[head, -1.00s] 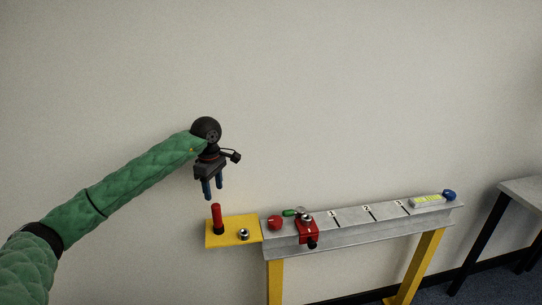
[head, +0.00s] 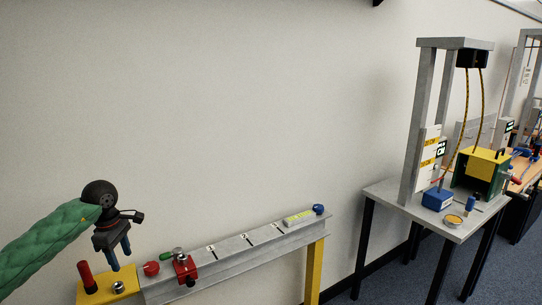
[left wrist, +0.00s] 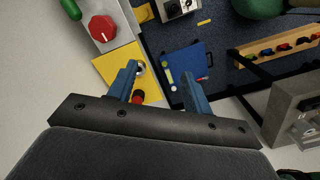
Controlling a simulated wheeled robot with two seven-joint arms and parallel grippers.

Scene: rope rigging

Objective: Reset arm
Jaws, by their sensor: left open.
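My left gripper (head: 118,262) is open and empty, its blue fingers pointing down above the yellow plate (head: 92,297) at the left end of the grey beam. The wrist view shows the two blue fingers (left wrist: 160,88) spread apart with nothing between them. A red upright cylinder (head: 86,274) stands on the yellow plate left of the gripper, apart from it in the head view. A small metal ring-like piece (head: 118,287) sits on the plate below the fingers. My right gripper is in neither view.
The grey beam (head: 262,244) carries a red knob (head: 151,268), a red clamp (head: 185,268), a green piece, a yellow-green level (head: 299,217) and a blue knob (head: 319,209). At right a table (head: 452,229) holds a grey frame with hanging ropes, a blue block (head: 437,200) and a yellow-green box (head: 480,172).

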